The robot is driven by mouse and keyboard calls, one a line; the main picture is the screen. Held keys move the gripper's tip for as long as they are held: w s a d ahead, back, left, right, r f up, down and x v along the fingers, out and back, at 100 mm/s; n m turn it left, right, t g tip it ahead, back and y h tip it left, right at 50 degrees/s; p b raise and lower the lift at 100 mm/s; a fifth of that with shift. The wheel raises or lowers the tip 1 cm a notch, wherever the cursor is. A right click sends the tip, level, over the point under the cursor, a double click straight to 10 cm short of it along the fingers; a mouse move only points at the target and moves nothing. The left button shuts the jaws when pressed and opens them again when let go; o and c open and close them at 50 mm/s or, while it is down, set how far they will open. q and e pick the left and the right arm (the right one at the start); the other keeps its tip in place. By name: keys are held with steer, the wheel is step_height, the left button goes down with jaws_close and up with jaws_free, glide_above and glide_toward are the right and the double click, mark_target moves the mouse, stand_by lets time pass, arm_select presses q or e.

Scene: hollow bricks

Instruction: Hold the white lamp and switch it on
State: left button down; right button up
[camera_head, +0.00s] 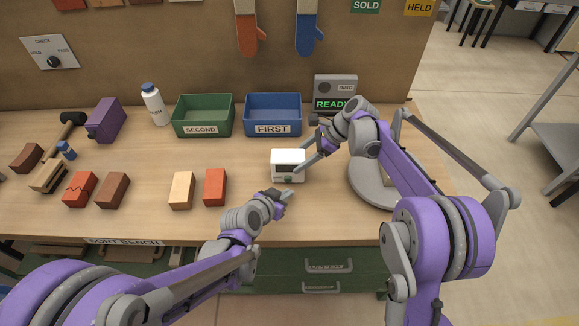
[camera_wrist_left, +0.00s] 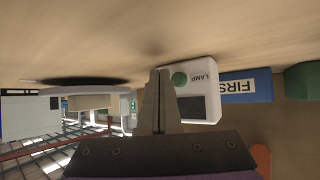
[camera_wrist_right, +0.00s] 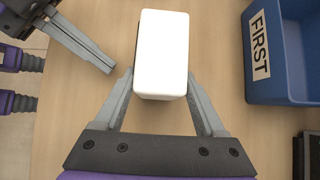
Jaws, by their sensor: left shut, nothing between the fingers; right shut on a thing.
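The white lamp (camera_head: 288,159) is a small box upright on the bench in front of the blue FIRST tray. In the left wrist view the lamp (camera_wrist_left: 205,107) shows a LAMP label, a dark panel and a green round button (camera_wrist_left: 179,79). My right gripper (camera_wrist_right: 161,82) is shut on the lamp, one finger on each side. My left gripper (camera_head: 289,192) is shut and empty, just in front of the lamp. Its fingertips (camera_wrist_left: 160,72) appear beside the green button; whether they touch it I cannot tell. The panel looks dark.
The blue FIRST tray (camera_head: 272,128) and green SECOND tray (camera_head: 203,130) stand behind. A READY display (camera_head: 333,104) is at the back right. A grey round plate (camera_head: 366,190) lies right of the lamp. Red (camera_head: 215,187) and tan (camera_head: 181,190) bricks stand to the left.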

mark_target(294, 181)
arm_select(q)
steer(key=shift+w, duration=0.85)
steer(key=shift+w, duration=0.1)
stand_by(1.4)
steer(key=shift+w, duration=0.35)
steer(key=shift+w, duration=0.2)
stand_by(0.4)
steer(key=shift+s, duration=0.65)
steer(key=shift+s, duration=0.1)
steer(key=shift+s, duration=2.95)
